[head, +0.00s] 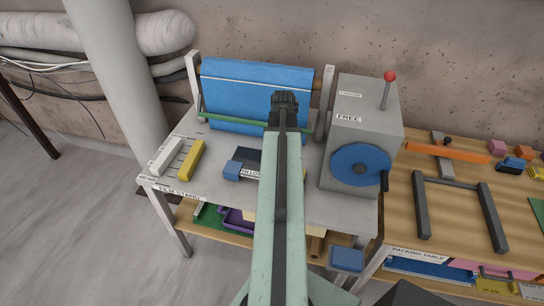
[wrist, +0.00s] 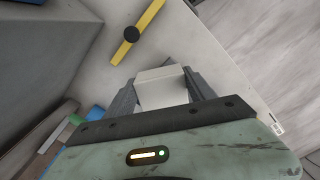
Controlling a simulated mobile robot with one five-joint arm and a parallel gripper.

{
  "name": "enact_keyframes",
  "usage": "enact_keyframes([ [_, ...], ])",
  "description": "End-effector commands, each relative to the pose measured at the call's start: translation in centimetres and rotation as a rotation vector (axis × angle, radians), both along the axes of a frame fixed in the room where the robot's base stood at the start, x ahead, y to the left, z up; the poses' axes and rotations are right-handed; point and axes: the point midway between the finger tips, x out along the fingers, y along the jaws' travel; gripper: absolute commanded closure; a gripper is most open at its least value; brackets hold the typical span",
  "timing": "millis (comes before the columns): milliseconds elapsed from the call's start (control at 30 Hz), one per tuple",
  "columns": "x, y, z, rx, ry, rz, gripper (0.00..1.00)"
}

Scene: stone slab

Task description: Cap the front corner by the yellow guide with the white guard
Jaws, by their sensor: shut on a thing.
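In the wrist view my gripper (wrist: 162,92) is shut on the white guard (wrist: 162,88), a pale block between the two dark fingers. The guard is over or near the light grey slab surface (wrist: 105,70); whether it touches cannot be told. A yellow strip (wrist: 150,17) with a round dark knob lies up and left of it, apart from it. In the head view a yellow bar (head: 191,160) lies on the left of the grey table top (head: 215,185), near its front left corner.
A white bar (head: 166,155) lies left of the yellow bar. A blue roll (head: 255,95) stands at the back. A grey machine (head: 360,130) with a blue wheel and red-knobbed lever stands right. A wooden packing table (head: 460,195) adjoins. Floor shows beyond the slab edge.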

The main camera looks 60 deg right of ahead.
Motion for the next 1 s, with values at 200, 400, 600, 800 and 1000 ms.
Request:
enact_keyframes([
  [200,1.2,0.0,-1.5,0.0,0.0,0.319,0.76],
  [400,2.0,0.1,-2.2,-0.001,0.0,0.599,0.76],
  [600,2.0,0.1,-2.1,-0.001,0.0,0.618,0.76],
  [800,1.8,0.1,-2.1,0.0,0.0,0.617,0.76],
  [1000,1.8,0.1,-3.7,0.001,-0.001,0.617,0.76],
])
